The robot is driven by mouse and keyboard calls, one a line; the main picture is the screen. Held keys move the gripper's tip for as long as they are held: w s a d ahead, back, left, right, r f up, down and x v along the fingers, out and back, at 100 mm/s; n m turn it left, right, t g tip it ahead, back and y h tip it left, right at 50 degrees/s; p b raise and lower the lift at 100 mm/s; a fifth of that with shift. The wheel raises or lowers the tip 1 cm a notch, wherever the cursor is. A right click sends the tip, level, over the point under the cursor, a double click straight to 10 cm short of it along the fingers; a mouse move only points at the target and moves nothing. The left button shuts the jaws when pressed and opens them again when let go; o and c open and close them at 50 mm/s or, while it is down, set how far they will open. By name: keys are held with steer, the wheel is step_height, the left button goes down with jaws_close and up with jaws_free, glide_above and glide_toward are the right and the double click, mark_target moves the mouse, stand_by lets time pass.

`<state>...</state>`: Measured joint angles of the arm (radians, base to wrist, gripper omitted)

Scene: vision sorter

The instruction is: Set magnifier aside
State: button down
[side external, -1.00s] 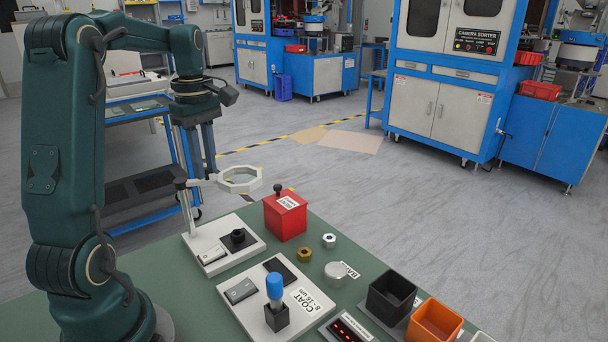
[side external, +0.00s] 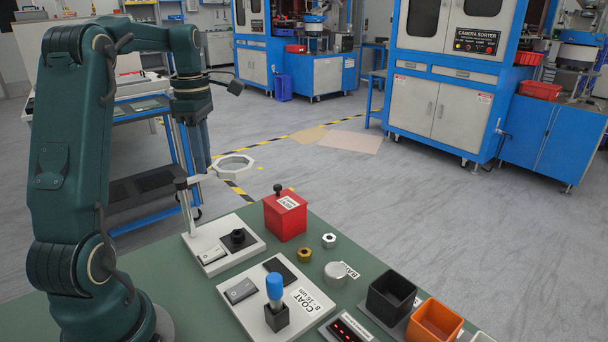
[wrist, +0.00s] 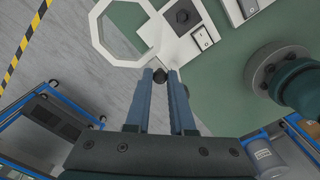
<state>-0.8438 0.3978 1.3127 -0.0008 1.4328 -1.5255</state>
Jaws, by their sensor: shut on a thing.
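The magnifier is a pale octagonal ring (side external: 236,177) on a short arm, on a post (side external: 187,211) that rises from a white base (side external: 218,225) at the bench's back-left edge. In the wrist view its ring (wrist: 125,61) fills the upper left. My gripper (side external: 206,171) is at the arm between post and ring. In the wrist view my gripper (wrist: 160,76) has its fingers closed around a small dark knob (wrist: 160,73) beside the ring. The exact finger contact is hidden in the side view.
The base carries a black knob (side external: 238,237) and a rocker switch (side external: 213,254). A red box (side external: 286,219) stands to the right, with nuts, a coating gauge with blue top (side external: 275,286), a black bin (side external: 390,297) and an orange bin (side external: 435,322). Open floor lies beyond the bench.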

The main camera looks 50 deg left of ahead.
steer(key=shift+a, duration=0.1)
steer(key=c, duration=0.8)
jaws_free()
steer(key=shift+o, duration=0.2)
steer(key=shift+r, duration=0.1)
steer(key=shift+r, duration=2.5)
